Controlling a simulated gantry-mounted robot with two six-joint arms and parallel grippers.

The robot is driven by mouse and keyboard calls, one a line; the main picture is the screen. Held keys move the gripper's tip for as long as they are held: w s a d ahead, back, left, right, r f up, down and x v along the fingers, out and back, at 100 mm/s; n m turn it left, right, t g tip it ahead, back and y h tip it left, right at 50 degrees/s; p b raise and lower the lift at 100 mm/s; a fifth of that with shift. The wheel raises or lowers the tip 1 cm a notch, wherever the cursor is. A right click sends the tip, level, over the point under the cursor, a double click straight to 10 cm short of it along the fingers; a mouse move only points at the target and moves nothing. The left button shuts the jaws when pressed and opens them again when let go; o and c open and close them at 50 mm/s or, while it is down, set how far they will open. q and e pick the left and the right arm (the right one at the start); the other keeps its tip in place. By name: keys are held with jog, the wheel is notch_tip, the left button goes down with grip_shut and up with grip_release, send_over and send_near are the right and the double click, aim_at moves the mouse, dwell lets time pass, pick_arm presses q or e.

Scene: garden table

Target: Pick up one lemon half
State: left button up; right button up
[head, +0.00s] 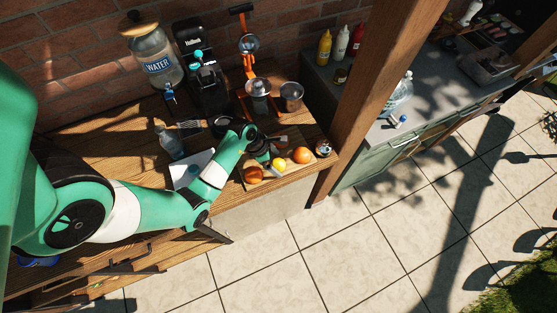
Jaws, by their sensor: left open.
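A small bright yellow piece, which looks like a lemon half (279,165), lies on a light board (265,184) near the table's front right edge. My left gripper (272,153) is open just behind and above the yellow piece, its fingers close to it. I cannot tell whether they touch it. Gripper and arm hide part of the board. My right gripper is not in view.
An orange fruit (301,155) sits right of the yellow piece, and a brownish-orange round item (253,174) sits left of it. An orange hand press (249,70), metal cups (291,96) and a water dispenser (157,58) stand behind. A wooden post (372,90) rises at the right.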

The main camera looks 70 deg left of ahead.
pick_arm(q)
jog(key=shift+w+f, duration=0.1)
jog(key=shift+f, duration=0.15)
jog(key=c, duration=1.4)
jog(key=shift+r, duration=0.15)
